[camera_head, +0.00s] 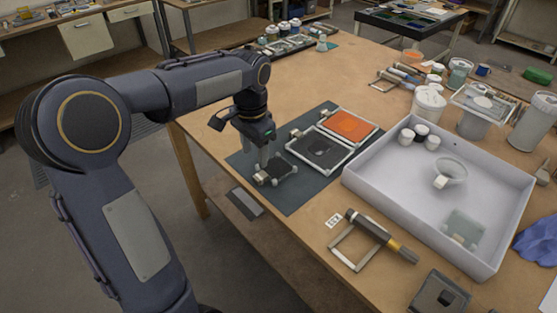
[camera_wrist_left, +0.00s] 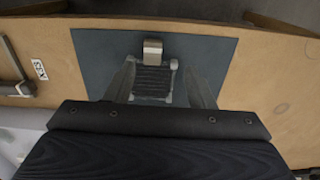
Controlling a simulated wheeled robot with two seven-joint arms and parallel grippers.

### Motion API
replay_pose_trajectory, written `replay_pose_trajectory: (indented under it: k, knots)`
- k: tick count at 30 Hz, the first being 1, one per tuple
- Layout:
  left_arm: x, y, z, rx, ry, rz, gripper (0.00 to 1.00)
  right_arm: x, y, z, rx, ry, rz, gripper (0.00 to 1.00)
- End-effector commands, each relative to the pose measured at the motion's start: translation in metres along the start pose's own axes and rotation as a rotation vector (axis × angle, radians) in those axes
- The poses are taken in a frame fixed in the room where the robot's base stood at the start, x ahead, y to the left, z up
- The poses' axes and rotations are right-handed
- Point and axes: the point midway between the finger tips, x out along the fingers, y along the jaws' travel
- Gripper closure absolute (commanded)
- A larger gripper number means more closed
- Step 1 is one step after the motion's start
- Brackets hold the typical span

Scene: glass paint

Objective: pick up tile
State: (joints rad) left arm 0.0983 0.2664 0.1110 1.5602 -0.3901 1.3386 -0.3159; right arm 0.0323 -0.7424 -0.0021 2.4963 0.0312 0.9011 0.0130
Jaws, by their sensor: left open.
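A small dark tile (camera_head: 279,168) in a pale frame with corner pieces lies on the dark green mat (camera_head: 300,200) near the table's left edge. My left gripper (camera_head: 265,162) is open and points down at this tile. In the left wrist view the dark tile (camera_wrist_left: 152,80) shows between the two fingers of my left gripper (camera_wrist_left: 160,72), and a beige block (camera_wrist_left: 152,50) sits at its far edge. I cannot tell whether the fingers touch the frame. My right gripper is out of view.
Framed orange (camera_head: 350,126) and dark grey (camera_head: 320,149) panels lie beside the tile. A white tray (camera_head: 400,205) holding small cups and a funnel stands to the right. A handled metal frame tool (camera_head: 372,228) lies in front. Jars (camera_head: 428,103) stand at the back right.

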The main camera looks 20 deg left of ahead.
Motion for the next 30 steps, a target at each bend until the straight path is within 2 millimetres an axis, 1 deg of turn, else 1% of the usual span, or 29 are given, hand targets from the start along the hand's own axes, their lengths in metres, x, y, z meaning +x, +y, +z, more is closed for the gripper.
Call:
replay_pose_trajectory:
  k: [3, 8, 12, 15, 19, 25, 30]
  knots:
    - [0.014, 0.000, 0.000, 0.002, -0.004, 0.000, 0.51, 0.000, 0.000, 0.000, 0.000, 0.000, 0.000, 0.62]
    - [0.031, 0.003, 0.000, 0.002, -0.004, 0.001, 0.51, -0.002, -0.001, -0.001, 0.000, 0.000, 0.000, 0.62]
    - [0.053, 0.008, 0.001, 0.001, -0.005, 0.003, 0.51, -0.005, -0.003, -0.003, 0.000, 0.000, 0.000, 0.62]
    - [0.066, 0.007, 0.000, 0.000, -0.002, 0.000, 0.51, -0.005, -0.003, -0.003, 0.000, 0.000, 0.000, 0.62]
    - [0.073, 0.008, 0.000, 0.001, -0.001, 0.000, 0.51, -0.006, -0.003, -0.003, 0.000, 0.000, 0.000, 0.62]
    - [0.074, 0.007, 0.000, 0.000, 0.001, -0.001, 0.51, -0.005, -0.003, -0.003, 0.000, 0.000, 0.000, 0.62]
    - [0.073, 0.007, 0.000, 0.000, 0.001, 0.000, 0.73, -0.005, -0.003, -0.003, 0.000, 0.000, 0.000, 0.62]
